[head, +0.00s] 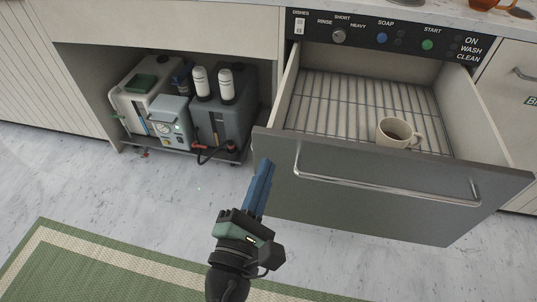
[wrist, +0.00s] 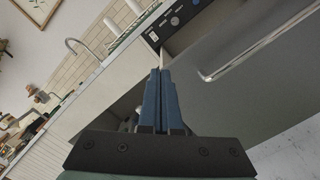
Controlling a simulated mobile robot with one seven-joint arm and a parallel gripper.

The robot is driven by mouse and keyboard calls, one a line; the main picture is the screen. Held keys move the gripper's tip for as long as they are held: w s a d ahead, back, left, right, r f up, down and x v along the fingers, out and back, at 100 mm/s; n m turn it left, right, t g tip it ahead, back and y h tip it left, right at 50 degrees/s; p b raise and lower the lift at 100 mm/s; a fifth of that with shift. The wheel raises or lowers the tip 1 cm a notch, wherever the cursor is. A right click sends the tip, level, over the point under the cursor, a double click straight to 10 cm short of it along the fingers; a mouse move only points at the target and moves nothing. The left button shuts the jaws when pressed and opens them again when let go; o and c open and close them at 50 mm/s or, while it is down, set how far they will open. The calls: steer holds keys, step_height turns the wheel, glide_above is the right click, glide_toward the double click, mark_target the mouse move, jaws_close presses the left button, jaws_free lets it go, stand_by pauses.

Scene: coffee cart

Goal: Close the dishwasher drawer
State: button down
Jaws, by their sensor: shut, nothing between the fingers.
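The dishwasher drawer (head: 330,202) is pulled out at the right in the head view. It has a grey front with a long metal bar handle (head: 390,188) and a wire rack floor. A cream mug (head: 391,136) with dark contents stands upright on the rack. My gripper (head: 265,166) is shut and empty, its blue fingers pointing up near the left part of the drawer front. I cannot tell if they touch it. In the wrist view the shut fingers (wrist: 160,75) lie left of the drawer front (wrist: 245,85) and its handle (wrist: 250,52).
Left of the drawer, an open bay holds a grey unit with a gauge (head: 170,122), tanks and white-capped bottles. The control panel (head: 390,38) is above the drawer. A green rug (head: 90,265) lies on the floor at lower left. Bare floor shows between.

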steer(key=s+a+f+n+y+p, duration=0.1)
steer(key=s+a+f+n, duration=0.1)
steer(key=s+f+n, duration=0.45)
steer(key=n, duration=0.3)
glide_toward(275, 156)
steer(key=shift+g, duration=0.3)
steer(key=x, duration=0.6)
steer(key=shift+w+d+r, duration=0.1)
steer(key=shift+w+r, duration=0.15)
steer(key=shift+w, duration=0.1)
